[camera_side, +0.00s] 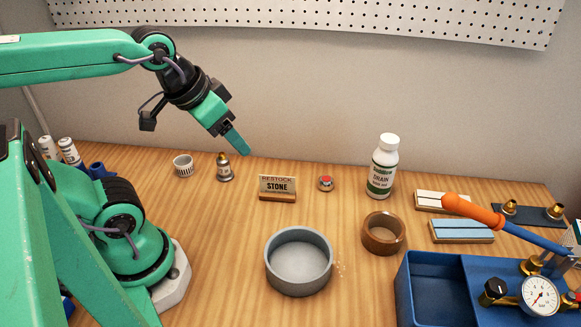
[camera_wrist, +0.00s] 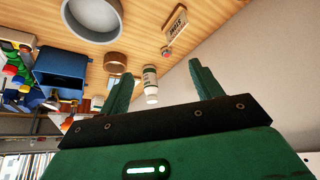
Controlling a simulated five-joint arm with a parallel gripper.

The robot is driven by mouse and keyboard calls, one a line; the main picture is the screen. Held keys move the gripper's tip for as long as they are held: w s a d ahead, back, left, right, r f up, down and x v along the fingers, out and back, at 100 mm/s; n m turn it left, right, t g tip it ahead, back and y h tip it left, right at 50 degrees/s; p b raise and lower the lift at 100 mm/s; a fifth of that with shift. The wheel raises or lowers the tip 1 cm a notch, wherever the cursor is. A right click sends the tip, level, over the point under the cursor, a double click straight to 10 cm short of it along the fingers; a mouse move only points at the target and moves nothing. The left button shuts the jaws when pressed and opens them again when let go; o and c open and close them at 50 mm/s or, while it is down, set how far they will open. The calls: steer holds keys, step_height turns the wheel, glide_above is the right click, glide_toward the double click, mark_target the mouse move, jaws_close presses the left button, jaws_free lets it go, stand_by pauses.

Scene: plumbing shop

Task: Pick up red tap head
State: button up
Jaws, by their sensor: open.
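The red tap head (camera_side: 326,183) is a small round piece with a red top and a metal rim. It sits on the wooden table between the small sign and the white bottle. In the wrist view it shows small and far off as a red spot (camera_wrist: 166,52) beside the sign. My gripper (camera_side: 243,148) is in the air at upper left of the tap head, well apart from it, pointing down and right. In the wrist view my gripper (camera_wrist: 158,85) shows two green fingers spread wide with nothing held between them.
A "STONE" sign (camera_side: 277,189) stands left of the tap head, and a white drain bottle (camera_side: 383,167) stands right. A grey round dish (camera_side: 298,286) and a brown ring (camera_side: 383,240) are nearer. A blue pump box (camera_side: 430,259) fills the lower right.

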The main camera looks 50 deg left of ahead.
steer(key=w, duration=0.2)
steer(key=m+g, duration=0.4)
steer(key=g, duration=0.1)
glide_above(326, 179)
step_height(326, 179, down, 16)
steer(key=shift+s+a+r, duration=0.1)
steer(key=shift+s+r, duration=0.05)
steer(key=shift+w+f+g, duration=0.3)
steer(key=shift+f, duration=4.15)
steer(key=c, duration=1.1)
